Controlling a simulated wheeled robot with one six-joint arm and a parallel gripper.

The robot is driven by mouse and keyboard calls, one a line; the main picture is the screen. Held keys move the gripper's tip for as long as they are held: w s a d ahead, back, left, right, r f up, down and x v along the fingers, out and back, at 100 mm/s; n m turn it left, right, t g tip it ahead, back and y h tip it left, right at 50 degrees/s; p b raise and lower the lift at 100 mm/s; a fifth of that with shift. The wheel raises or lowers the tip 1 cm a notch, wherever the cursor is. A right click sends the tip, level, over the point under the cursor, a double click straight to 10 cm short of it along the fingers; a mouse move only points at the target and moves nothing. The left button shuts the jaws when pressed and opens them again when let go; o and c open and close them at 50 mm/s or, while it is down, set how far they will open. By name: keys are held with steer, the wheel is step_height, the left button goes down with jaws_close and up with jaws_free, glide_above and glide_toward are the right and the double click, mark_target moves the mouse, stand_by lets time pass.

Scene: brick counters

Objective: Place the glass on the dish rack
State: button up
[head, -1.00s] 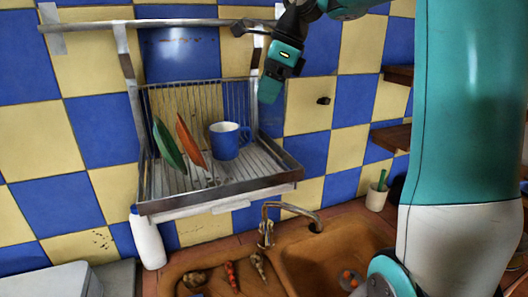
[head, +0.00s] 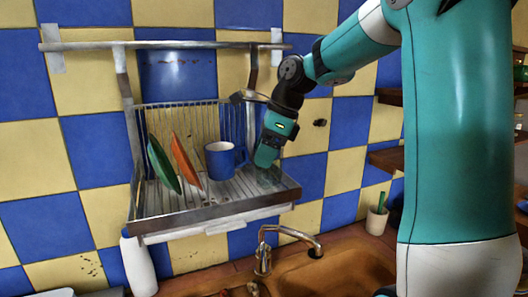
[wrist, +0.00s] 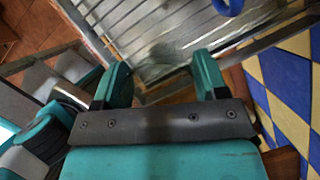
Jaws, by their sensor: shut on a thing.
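The dish rack (head: 215,214) is a metal tray with wire walls, hung on the tiled wall. My gripper (head: 265,164) points down at the rack's right end, right of the blue mug. It is shut on the glass (head: 270,177), which is clear and faint, low over or on the rack floor; I cannot tell whether it touches. In the wrist view the glass (wrist: 158,66) shows dimly between the two fingers, with the rack slats (wrist: 185,22) beyond.
The blue mug (head: 221,160) stands close left of my gripper. A green plate (head: 162,164) and an orange plate (head: 185,158) lean further left. A tap (head: 285,238) and sink lie below. A rail (head: 160,45) runs above.

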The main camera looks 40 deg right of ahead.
steer(key=o, duration=1)
steer(key=p+v, duration=0.4)
steer(key=v, duration=0.8)
steer(key=s+a+f+n+g+y, duration=0.1)
steer(key=s+a+f+n, duration=0.15)
steer(key=a+n, duration=0.6)
steer(key=s+a+f+n, duration=0.2)
steer(key=a+f+n, duration=0.1)
steer(key=a+n, duration=0.5)
steer(key=s+a+f+n+g, duration=0.1)
steer(key=s+a+f+n, duration=0.3)
steer(key=s+n, duration=0.3)
steer(key=s+a+f+n, duration=0.4)
steer(key=s+n, duration=0.3)
steer(key=n, duration=0.2)
steer(key=shift+a+g, duration=0.4)
steer(key=shift+a, duration=0.45)
steer(key=shift+n, duration=0.25)
